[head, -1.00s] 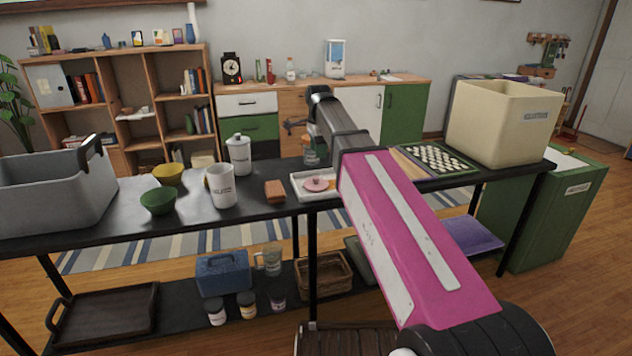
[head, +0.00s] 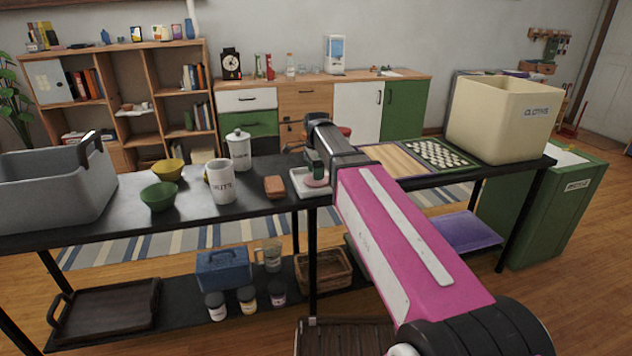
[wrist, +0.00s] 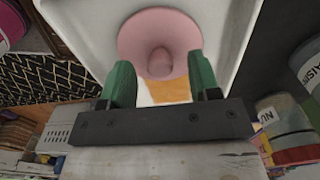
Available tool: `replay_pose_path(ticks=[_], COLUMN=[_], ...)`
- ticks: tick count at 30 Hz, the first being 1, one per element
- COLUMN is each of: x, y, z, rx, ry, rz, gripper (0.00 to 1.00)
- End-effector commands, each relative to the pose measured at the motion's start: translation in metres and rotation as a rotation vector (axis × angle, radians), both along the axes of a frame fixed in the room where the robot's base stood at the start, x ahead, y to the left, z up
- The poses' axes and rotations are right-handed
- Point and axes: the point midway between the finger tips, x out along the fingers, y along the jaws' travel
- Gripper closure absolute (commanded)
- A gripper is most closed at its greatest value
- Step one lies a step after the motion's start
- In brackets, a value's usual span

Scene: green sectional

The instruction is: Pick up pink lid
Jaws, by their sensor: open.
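The pink lid (wrist: 160,30) is a round disc with a knob, lying on a white tray (wrist: 90,25) in the wrist view. In the head view the lid (head: 316,181) shows on the tray (head: 303,190), partly hidden by my arm. In the head view my gripper (head: 314,165) is over the tray; contact with the lid cannot be told.
A brown block (head: 274,187), a white mug (head: 220,182) and a white canister (head: 239,150) stand left of the tray. A checkered board (head: 440,156) and a cream bin (head: 503,120) are to the right. An orange item (wrist: 168,92) lies in the tray.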

Motion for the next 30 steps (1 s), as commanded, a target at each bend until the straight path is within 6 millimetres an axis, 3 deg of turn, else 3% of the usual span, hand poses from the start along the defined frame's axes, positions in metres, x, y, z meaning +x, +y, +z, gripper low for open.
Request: replay_pose_path(ticks=[8,11,13,14,24,30], x=[0.000,0.000,0.000,0.000,0.000,0.000], y=[0.000,0.000,0.000,0.000,0.000,0.000], z=[-0.006,-0.006,-0.006,-0.006,-0.004,0.006], rx=[0.000,0.000,0.000,0.000,0.000,0.000], ry=[-0.001,-0.001,-0.001,-0.001,-0.001,-0.001], rz=[0.000,0.000,0.000,0.000,0.000,0.000], gripper=[0.44,0.70,0.92,0.97,0.97,0.97])
